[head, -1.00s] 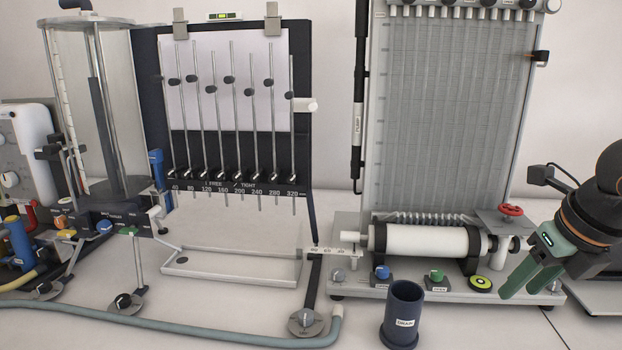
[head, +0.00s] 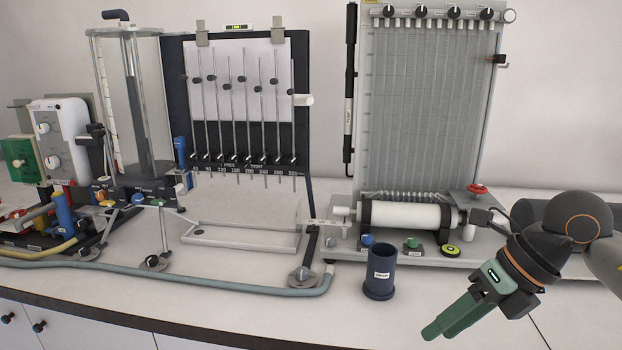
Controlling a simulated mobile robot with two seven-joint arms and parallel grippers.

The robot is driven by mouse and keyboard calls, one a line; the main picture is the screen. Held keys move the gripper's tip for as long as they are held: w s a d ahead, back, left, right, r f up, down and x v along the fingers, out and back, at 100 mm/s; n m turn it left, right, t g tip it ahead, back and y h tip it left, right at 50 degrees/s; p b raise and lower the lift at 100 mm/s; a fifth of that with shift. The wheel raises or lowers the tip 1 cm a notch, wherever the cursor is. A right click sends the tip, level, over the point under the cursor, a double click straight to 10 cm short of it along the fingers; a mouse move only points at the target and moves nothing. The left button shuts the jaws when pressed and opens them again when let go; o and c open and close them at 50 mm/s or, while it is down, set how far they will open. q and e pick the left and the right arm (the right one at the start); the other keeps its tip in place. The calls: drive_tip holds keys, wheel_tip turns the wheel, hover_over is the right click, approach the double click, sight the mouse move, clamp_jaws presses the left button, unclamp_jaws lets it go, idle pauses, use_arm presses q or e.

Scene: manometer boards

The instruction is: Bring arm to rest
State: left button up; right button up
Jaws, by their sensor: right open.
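My right gripper (head: 447,325) has green fingers and comes in from the right on a dark wrist with an orange ring. It hangs over the front of the bench, pointing down and left, open with nothing between its fingers. It is to the right of and in front of the dark drain cup (head: 380,273), apart from it. My left gripper is not in the picture.
The grey manometer board (head: 420,110) stands behind the white cylinder (head: 405,215) with a red handwheel (head: 477,190). A dark board with rods (head: 312,140) stands left of it. A grey hose (head: 180,278) runs along the bench front (head: 200,318).

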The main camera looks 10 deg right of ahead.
drive_tip(key=a+r+m+y+p, duration=0.2)
drive_tip(key=a+m+y, duration=0.2)
drive_tip(key=a+y, duration=1.05)
drive_tip(key=w+d+f+m+t+h+p, duration=0.1)
drive_tip(key=w+d+f+m+t+h, duration=0.15)
drive_tip(key=f+m+t+h, duration=0.8)
drive_tip(key=w+d+f+m+t+h+p, duration=0.1)
drive_tip(key=d+f+m+t+h+p, duration=0.25)
drive_tip(key=m, duration=1.15)
drive_tip(key=s+f+m+g+h, duration=0.2)
drive_tip(key=s+f+m+g, duration=0.1)
drive_tip(key=s+f, duration=0.5)
drive_tip(key=s+f+m+g+h, duration=0.1)
drive_tip(key=s+f+m+g, duration=0.2)
drive_tip(key=s+f, duration=0.4)
wheel_tip(320, 180, down, 6)
drive_tip(key=shift+s+f+m+g+h+b, duration=0.25)
drive_tip(key=shift+s+m+g+h+b, duration=0.15)
drive_tip(key=shift+g, duration=0.5)
